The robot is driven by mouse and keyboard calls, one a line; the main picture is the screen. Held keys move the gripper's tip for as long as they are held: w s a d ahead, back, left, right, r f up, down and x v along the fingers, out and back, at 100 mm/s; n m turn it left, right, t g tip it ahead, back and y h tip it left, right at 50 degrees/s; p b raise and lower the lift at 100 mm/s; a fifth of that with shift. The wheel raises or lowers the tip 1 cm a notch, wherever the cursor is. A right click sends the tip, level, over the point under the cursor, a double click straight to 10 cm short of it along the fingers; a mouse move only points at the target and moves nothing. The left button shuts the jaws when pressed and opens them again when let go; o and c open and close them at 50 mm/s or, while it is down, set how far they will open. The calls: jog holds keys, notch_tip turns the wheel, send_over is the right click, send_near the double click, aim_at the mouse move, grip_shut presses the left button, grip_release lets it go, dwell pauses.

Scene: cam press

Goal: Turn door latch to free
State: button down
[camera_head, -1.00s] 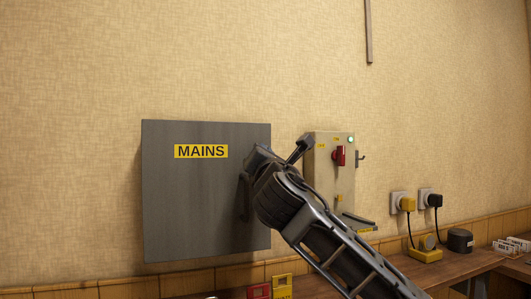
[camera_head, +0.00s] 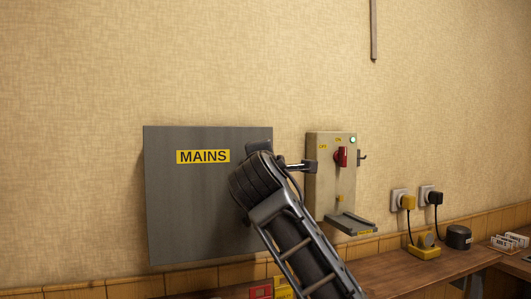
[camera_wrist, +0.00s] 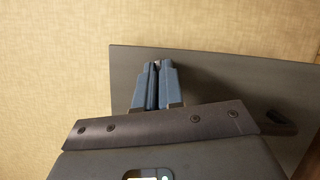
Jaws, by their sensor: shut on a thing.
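The grey cabinet door (camera_head: 195,210) with a yellow MAINS label (camera_head: 203,156) is closed against the wall in the head view. My gripper (camera_head: 258,147) is at its upper right edge. In the wrist view my gripper's blue fingers (camera_wrist: 155,68) are close together at the edge of the grey door (camera_wrist: 215,80). They are shut on a small dark piece, apparently the door latch (camera_wrist: 157,64), of which only a tip shows. My wrist and arm hide the latch in the head view, so its angle cannot be told. A dark handle (camera_wrist: 279,116) shows on the door in the wrist view.
A beige switch box (camera_head: 322,190) with a red knob (camera_head: 341,157) and a green lamp (camera_head: 353,140) is close to the right of my wrist. A tray-like ledge (camera_head: 350,224) juts below it. Plugs and small items are along the bench (camera_head: 400,275) at right.

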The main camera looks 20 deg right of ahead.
jog(key=shift+d+m, duration=0.1)
jog(key=shift+m, duration=0.3)
jog(key=c, duration=1.3)
grip_release()
jog(key=shift+o, duration=0.2)
jog(key=shift+s, duration=0.1)
jog(key=v, duration=0.7)
jog(key=shift+s+b, duration=0.25)
jog(key=shift+b, duration=0.2)
